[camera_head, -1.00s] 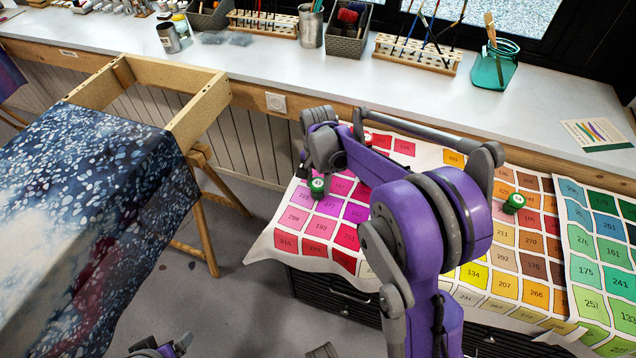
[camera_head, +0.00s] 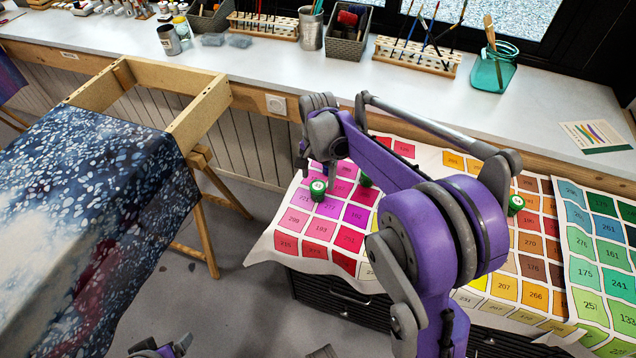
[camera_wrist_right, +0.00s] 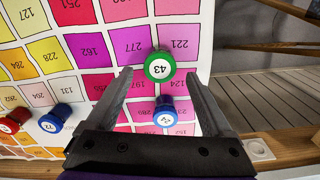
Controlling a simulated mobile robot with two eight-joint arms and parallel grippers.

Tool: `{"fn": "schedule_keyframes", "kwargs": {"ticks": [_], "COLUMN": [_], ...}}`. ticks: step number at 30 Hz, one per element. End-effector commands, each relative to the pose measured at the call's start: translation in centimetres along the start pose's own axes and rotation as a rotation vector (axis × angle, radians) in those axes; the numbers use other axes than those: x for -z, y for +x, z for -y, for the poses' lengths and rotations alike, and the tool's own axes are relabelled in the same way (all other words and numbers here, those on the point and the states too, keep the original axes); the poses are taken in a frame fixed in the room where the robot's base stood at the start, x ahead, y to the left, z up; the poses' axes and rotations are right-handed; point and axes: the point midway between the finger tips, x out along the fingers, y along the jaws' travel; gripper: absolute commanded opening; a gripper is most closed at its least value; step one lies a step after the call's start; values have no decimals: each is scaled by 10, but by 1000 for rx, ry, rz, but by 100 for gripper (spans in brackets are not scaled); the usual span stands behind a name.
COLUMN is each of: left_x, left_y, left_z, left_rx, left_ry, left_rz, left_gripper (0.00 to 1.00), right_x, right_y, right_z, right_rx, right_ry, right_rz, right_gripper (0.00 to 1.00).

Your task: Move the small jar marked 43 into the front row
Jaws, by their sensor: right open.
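The small jar marked 43 (camera_wrist_right: 158,67) has a green lid and stands upright on the colour chart cloth in the right wrist view. In the head view it is the green-lidded jar (camera_head: 318,188) near the cloth's left side. My right gripper (camera_wrist_right: 159,76) is open and empty, its fingertips on either side of jar 43 with gaps. A blue-lidded jar (camera_wrist_right: 165,112) stands between the fingers, nearer the palm. In the head view my right gripper (camera_head: 315,168) is above and behind jar 43.
Two more jars, one with a blue lid (camera_wrist_right: 55,117) and one with a red body (camera_wrist_right: 12,121), stand at the wrist view's left. Green-lidded jars (camera_head: 365,180) (camera_head: 515,203) show in the head view. The white counter (camera_head: 340,85) runs behind.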

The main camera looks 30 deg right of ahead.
Motion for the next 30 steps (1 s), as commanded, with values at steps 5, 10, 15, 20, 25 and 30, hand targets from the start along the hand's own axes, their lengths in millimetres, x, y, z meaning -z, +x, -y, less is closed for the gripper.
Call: {"fn": "schedule_keyframes", "kwargs": {"ticks": [5,10,15,20,25,30], "left_x": [3,4,4,4,4,4], "left_y": [-4,-6,-6,-6,-6,-6], "left_z": [0,0,0,0,0,0], "left_rx": [0,0,0,0,0,0], "left_ry": [0,0,0,0,0,0], "left_rz": [-2,-2,-3,-3,-3,-3], "left_gripper": [86,86,86,86,86,86], "right_x": [0,0,-4,-36,-95,-148], "right_y": [-41,-67,-79,-85,-81,-60], "right_z": [0,0,-2,-18,-54,-96], "right_rx": [0,0,5,47,120,182], "right_ry": [0,0,-16,-156,-431,-709], "right_rz": [0,0,-4,-45,-136,-245], "right_gripper": [85,85,85,85,85,85]}}
